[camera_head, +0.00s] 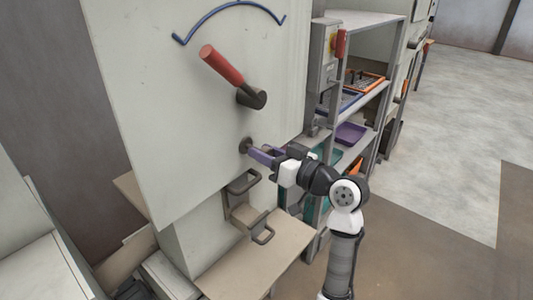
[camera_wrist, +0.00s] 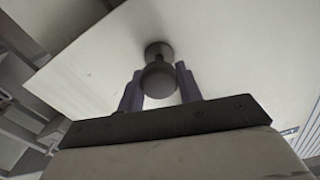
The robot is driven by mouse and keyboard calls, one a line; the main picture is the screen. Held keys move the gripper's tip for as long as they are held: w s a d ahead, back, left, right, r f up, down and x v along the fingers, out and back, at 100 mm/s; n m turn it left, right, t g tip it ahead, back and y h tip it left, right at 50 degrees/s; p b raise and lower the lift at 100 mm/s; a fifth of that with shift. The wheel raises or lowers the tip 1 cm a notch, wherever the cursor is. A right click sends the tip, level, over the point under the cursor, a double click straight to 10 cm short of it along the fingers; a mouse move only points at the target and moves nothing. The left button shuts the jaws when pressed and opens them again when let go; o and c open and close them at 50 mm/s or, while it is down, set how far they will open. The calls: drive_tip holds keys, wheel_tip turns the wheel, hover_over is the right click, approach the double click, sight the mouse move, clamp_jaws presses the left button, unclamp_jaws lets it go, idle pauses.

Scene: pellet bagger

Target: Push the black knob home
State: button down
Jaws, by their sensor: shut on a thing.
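The black knob (camera_wrist: 159,79) is a dark round head on a short stem, standing out from a round collar (camera_wrist: 158,50) on the pale panel. In the wrist view it sits between the two purple fingers of my gripper (camera_wrist: 160,85), which are shut on it. In the head view my gripper (camera_head: 262,155) reaches the panel from the right, and the knob (camera_head: 245,146) shows as a dark disc at the fingertips, partly hidden by them. A stretch of stem is visible between the head and the collar.
Above the knob a red-handled lever (camera_head: 222,65) slants up-left under a blue arc (camera_head: 230,12). Below are a grey handle bracket (camera_head: 240,190) and a beige shelf (camera_head: 262,255). At right stand a switch box (camera_head: 325,55) and shelving with a purple tray (camera_head: 350,133).

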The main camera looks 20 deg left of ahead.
drive_tip(key=shift+b+x, duration=0.3)
drive_tip(key=shift+x, duration=0.9)
drive_tip(key=c, duration=0.9)
unclamp_jaws()
drive_tip(key=shift+a, duration=0.1)
drive_tip(key=shift+c, duration=0.2)
drive_tip(key=b+v, duration=0.3)
drive_tip(key=v, duration=1.1)
drive_tip(key=shift+b, duration=0.4)
